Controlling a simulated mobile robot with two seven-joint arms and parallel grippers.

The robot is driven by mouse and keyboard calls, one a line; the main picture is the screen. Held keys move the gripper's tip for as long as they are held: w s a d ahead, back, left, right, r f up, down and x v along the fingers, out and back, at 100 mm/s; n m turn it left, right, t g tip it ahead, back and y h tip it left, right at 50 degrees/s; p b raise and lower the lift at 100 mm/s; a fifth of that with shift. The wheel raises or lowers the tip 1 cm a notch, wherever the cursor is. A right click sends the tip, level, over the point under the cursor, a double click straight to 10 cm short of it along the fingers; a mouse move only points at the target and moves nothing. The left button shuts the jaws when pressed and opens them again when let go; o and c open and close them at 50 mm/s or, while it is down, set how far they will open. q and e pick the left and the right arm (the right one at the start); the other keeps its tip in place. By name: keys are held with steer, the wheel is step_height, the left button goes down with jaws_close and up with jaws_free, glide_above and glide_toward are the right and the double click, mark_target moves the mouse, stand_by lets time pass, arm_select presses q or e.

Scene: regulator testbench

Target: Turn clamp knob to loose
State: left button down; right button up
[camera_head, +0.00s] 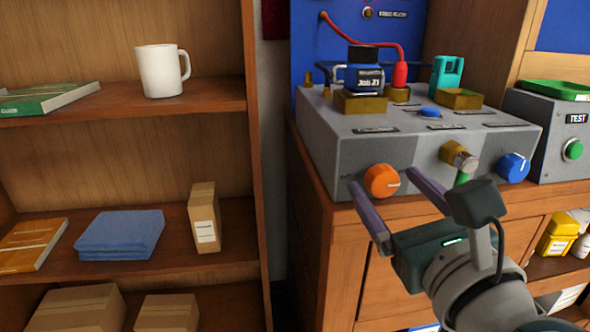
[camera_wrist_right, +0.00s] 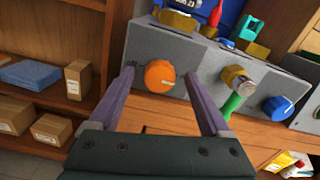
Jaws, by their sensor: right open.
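The grey testbench box (camera_head: 345,130) stands on a wooden cabinet. Its front has an orange round knob (camera_head: 381,181) with a pale pointer line, a brass knob (camera_head: 459,156) with a green part below it, and a blue knob (camera_head: 513,167). I cannot read which is the clamp knob. My right gripper (camera_head: 385,183) is open, its two purple fingers pointing at the front panel. In the right wrist view the orange knob (camera_wrist_right: 160,75) shows between the fingertips; contact is not visible. The pointer line points right. My left gripper is not in view.
On top of the box sit a blue labelled regulator (camera_head: 366,78), a red plug (camera_head: 400,72) with a cable and a teal part (camera_head: 446,76). A grey TEST box (camera_head: 553,130) stands to the right. A wooden shelf (camera_head: 258,150) with a white mug (camera_head: 160,72) and cartons stands left.

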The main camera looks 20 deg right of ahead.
jaws_close()
stand_by(0.5)
